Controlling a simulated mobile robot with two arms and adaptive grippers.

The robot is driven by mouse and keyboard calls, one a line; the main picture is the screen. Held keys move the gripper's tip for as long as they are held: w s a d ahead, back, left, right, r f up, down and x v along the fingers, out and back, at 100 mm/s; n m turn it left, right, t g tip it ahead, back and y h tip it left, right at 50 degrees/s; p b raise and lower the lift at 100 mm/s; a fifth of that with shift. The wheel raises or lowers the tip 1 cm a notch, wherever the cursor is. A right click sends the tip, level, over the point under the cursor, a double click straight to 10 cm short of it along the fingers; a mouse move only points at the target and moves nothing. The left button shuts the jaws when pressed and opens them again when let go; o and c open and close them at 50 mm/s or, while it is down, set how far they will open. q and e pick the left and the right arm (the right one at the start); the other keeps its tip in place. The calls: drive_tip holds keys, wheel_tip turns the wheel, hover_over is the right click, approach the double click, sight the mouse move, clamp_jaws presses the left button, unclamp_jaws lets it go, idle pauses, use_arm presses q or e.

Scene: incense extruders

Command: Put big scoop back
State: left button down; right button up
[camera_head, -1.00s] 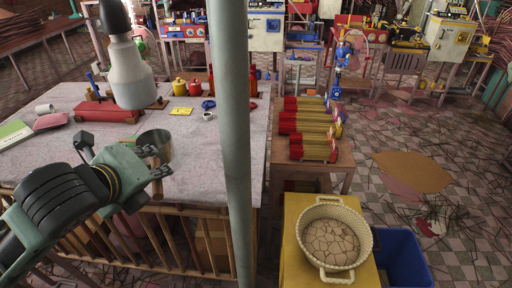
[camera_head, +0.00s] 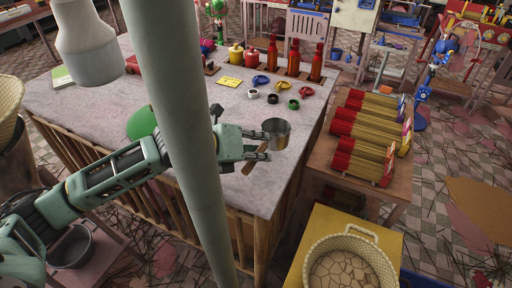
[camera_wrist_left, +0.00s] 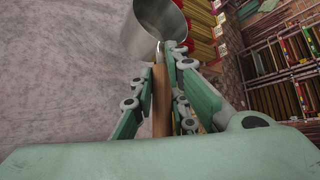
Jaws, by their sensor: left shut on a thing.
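The big scoop, a metal cup (camera_head: 275,133) with a wooden handle (camera_head: 254,160), is in my left gripper (camera_head: 265,145) over the right end of the grey table. The gripper is shut on the handle. In the left wrist view, the handle (camera_wrist_left: 161,100) runs between the fingers (camera_wrist_left: 168,75), and the cup (camera_wrist_left: 153,28) lies beyond the fingertips with its opening partly visible. I cannot tell whether the cup touches the tabletop. My right gripper is not in view.
A grey pole (camera_head: 180,110) crosses in front of my left arm. Red bottles (camera_head: 293,58), small coloured rings (camera_head: 261,81) and jars stand at the table's back. Incense bundles (camera_head: 365,135) lie on a stand to the right. A woven basket (camera_head: 350,244) sits front right.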

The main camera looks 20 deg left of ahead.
use_arm(q)
drive_tip(key=w+a+f, duration=0.1)
drive_tip(key=w, duration=0.1)
drive_tip(key=w+a+f, duration=0.1)
drive_tip(key=w, duration=0.1)
drive_tip(key=w+a+f+p, duration=0.1)
drive_tip(key=w+a+f, duration=0.1)
drive_tip(key=shift+f, duration=0.1)
wheel_tip(320, 180, down, 4)
drive_tip(key=shift+r+p, duration=0.2)
drive_tip(key=shift+p, duration=0.45)
drive_tip(key=shift+f, duration=0.2)
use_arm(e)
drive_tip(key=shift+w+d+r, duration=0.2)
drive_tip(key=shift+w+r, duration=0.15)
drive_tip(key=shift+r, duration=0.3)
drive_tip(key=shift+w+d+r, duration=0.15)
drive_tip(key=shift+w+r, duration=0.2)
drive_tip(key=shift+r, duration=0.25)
use_arm(q)
drive_tip(key=shift+f, duration=0.1)
drive_tip(key=shift+f+b, duration=0.1)
drive_tip(key=shift+b, duration=0.2)
drive_tip(key=c, duration=1.7)
unclamp_jaws()
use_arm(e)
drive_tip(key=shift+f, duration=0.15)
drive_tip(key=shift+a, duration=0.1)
